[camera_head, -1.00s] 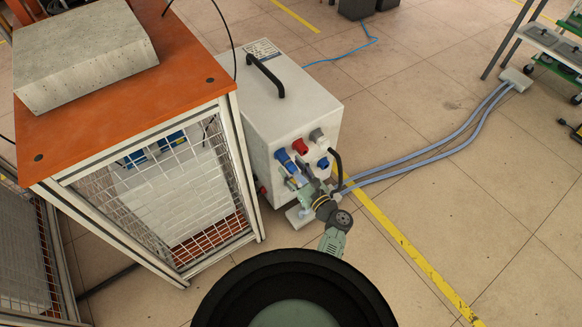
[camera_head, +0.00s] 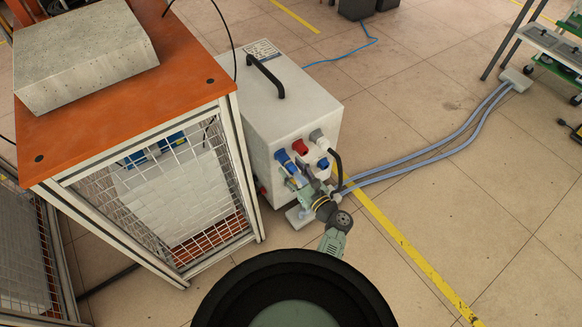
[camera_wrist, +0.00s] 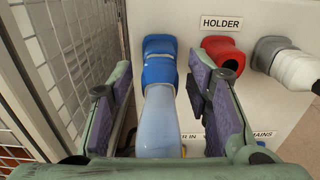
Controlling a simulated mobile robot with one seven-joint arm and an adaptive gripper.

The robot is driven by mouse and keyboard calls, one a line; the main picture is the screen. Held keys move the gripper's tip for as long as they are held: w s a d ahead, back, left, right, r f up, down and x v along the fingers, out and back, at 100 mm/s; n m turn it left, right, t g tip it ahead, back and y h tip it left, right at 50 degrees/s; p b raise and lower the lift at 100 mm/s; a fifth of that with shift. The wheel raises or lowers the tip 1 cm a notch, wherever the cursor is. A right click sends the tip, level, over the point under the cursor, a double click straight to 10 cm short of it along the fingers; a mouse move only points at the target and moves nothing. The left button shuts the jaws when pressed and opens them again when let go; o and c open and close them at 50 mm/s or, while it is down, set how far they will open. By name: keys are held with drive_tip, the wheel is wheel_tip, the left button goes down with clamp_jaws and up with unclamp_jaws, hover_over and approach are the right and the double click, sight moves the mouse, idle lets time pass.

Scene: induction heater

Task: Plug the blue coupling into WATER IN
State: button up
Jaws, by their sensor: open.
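The blue coupling (camera_wrist: 160,65) sits on the heater's front panel, at the left of the upper row, with a pale blue hose (camera_wrist: 158,125) running from it toward the camera. It also shows in the head view (camera_head: 284,158). My gripper (camera_wrist: 157,78) is open, its two padded fingers on either side of the coupling and hose, with visible gaps. In the head view my gripper (camera_head: 304,188) is close to the panel. A partly covered label ending in "IN" (camera_wrist: 189,137) shows below; the port there is mostly hidden by my right finger and the hose.
A red fitting (camera_wrist: 222,55) and a grey connector (camera_wrist: 285,62) sit right of the coupling, near the HOLDER label (camera_wrist: 221,22). A mesh cage (camera_head: 165,195) stands close on the left. Pale hoses (camera_head: 440,148) cross the floor at right.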

sight(296, 174)
clamp_jaws()
idle(0.7)
drive_tip(key=shift+s, duration=0.1)
drive_tip(key=shift+p+v, duration=0.95)
drive_tip(key=shift+v, duration=1.95)
